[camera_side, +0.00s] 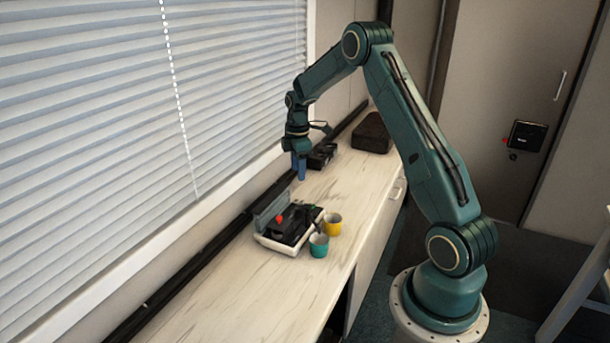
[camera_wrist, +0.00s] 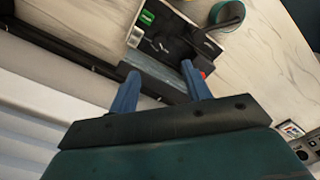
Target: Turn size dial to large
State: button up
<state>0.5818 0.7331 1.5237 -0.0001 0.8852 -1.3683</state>
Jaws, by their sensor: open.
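A low machine with a pale base (camera_side: 275,244), a dark top and a red part (camera_side: 280,219) sits on the counter. A grey upright panel stands along its window side. It also shows in the wrist view, with a dark top (camera_wrist: 172,38), a green part (camera_wrist: 147,17) and the red part (camera_wrist: 204,74). I cannot make out which part is the size dial or how it is set. My gripper (camera_side: 301,171) points down above the counter, beyond the machine and apart from it. In the wrist view its two blue fingers (camera_wrist: 160,70) are spread with nothing between them.
A teal cup (camera_side: 319,246) and a yellow cup (camera_side: 333,224) stand beside the machine. A small black device (camera_side: 322,156) is close to my gripper. A dark case (camera_side: 373,132) lies at the far end. Window blinds (camera_side: 130,110) border the counter; its near part is clear.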

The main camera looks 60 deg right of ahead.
aim_at(299, 207)
jog(key=shift+f, duration=0.15)
notch_tip(299, 207, down, 14)
jog(key=shift+r, duration=0.25)
dwell(0.6)
jog(key=c, duration=1)
